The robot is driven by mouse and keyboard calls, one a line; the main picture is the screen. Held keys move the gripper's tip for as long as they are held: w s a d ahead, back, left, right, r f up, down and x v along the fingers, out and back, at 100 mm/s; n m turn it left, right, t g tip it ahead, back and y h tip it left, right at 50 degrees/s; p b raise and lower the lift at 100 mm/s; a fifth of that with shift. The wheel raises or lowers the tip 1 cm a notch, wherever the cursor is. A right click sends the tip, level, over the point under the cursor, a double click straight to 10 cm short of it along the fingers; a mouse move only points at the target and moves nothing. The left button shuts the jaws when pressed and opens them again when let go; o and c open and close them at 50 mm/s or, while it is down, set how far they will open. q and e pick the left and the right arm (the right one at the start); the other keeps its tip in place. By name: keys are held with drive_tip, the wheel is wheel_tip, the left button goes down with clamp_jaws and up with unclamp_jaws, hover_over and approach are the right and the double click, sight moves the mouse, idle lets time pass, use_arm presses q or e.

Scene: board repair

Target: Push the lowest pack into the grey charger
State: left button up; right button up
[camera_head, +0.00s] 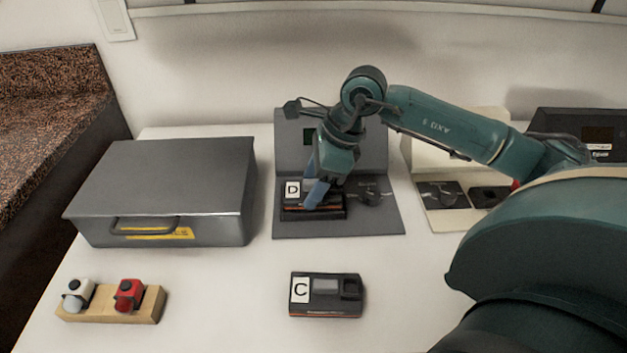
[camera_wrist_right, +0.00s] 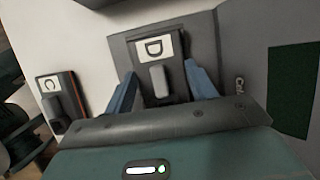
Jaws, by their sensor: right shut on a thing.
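A dark pack labelled D (camera_head: 292,197) sits at the left bay of the grey charger (camera_head: 385,222). My right gripper (camera_head: 318,200) is shut on pack D from above; in the right wrist view, its two blue fingers (camera_wrist_right: 160,92) flank pack D (camera_wrist_right: 155,48). Whether the pack is fully seated cannot be told, as the gripper hides part of it. A second dark pack labelled C (camera_head: 327,296) lies on the white table in front of the charger; it also shows in the right wrist view (camera_wrist_right: 58,100). My left gripper is not in view.
A grey metal case (camera_head: 165,180) with a handle stands at the left. A wooden block (camera_head: 146,303) with a white and a red piece is at the front left. A cream charger (camera_head: 437,224) and a dark box (camera_head: 570,122) stand at the right. The table around pack C is clear.

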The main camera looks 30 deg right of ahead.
idle(0.4)
drive_tip(key=shift+f+b, duration=0.5)
idle(0.5)
drive_tip(key=o, duration=0.8)
drive_tip(key=shift+o, duration=0.3)
drive_tip(key=shift+o, duration=0.2)
drive_tip(key=shift+r+p, duration=0.85)
drive_tip(key=shift+r, duration=0.5)
drive_tip(key=shift+r, duration=0.2)
